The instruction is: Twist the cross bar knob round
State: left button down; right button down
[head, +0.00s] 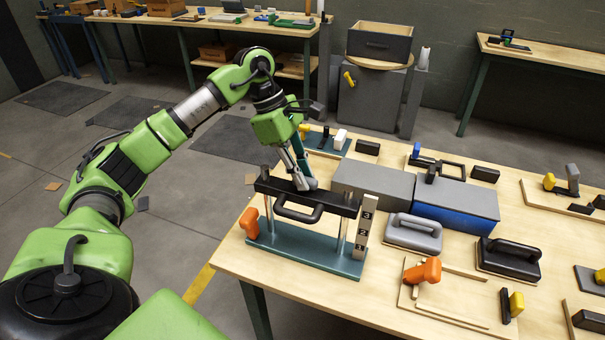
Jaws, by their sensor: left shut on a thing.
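The black cross bar (335,203) sits level on two metal posts above a teal base (318,252), near the table's front left edge. A black loop handle (298,213) hangs on its near side. My right gripper is not in view.
A numbered scale plate (362,222) stands at the bar's right end, and an orange handle (249,223) at the base's left. Grey box (373,182) and blue-grey box (455,207) stand close behind. Several handled blocks lie to the right.

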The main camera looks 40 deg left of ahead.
pick_arm(q)
jog(key=c, duration=1.9)
grip_release()
jog(key=shift+r, duration=0.1)
jog(key=v, duration=1.2)
